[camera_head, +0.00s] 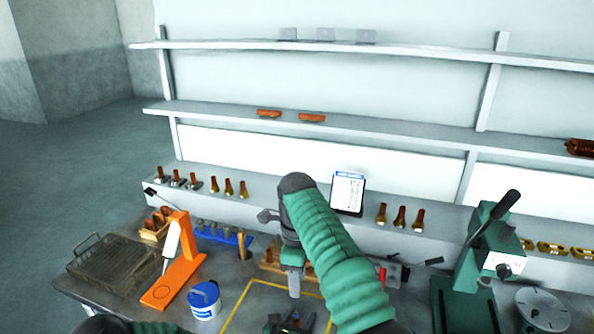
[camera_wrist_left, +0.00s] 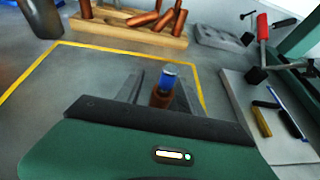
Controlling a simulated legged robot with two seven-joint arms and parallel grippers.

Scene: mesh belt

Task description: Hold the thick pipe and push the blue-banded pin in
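In the left wrist view, a copper-brown pipe (camera_wrist_left: 160,98) stands between my left gripper's fingers, with a blue band (camera_wrist_left: 169,78) and a pale tip at its top. I cannot tell whether the blue-banded part is a separate pin in the pipe. My left gripper (camera_wrist_left: 160,88) has its fingers spread, with a gap visible on each side of the pipe. In the head view my left gripper (camera_head: 291,321) is low at the bottom edge. My right gripper (camera_head: 294,288) points down just above it, seen edge-on; its fingers are too small to judge.
A wooden rack with copper pieces (camera_wrist_left: 130,30) lies behind a yellow taped outline (camera_wrist_left: 60,47). An orange stand (camera_head: 175,270) and a white-blue tub (camera_head: 204,302) are left. A green press (camera_head: 487,255) stands right. A small tablet (camera_head: 347,193) leans behind my right arm.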

